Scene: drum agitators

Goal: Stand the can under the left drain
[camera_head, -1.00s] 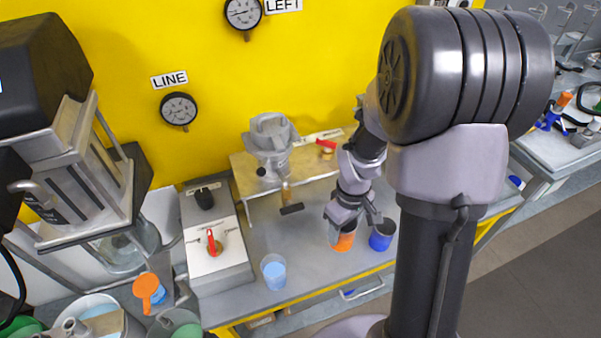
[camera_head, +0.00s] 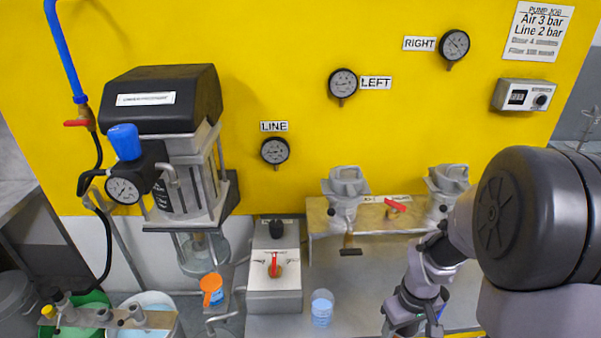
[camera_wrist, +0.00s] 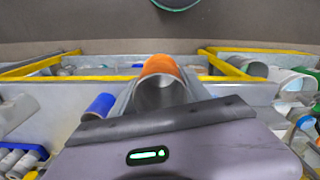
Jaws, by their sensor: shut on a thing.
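My gripper (camera_head: 408,322) is low over the bench at the bottom of the head view, right of the left drain. In the wrist view my gripper (camera_wrist: 160,100) is shut on an orange can (camera_wrist: 160,66) with a grey inside. The can is hidden in the head view. The left drain (camera_head: 350,251) is the dark-tipped spout below the left grey housing (camera_head: 345,195). The bench space below that drain looks empty. A blue can (camera_wrist: 101,105) shows left of the jaws in the wrist view.
A clear cup of blue liquid (camera_head: 321,308) stands on the bench left of my gripper. A control box with a red lever (camera_head: 274,268) is farther left. A shelf (camera_head: 385,217) carries the housings. An orange scoop-like cup (camera_head: 211,288) is beyond the box.

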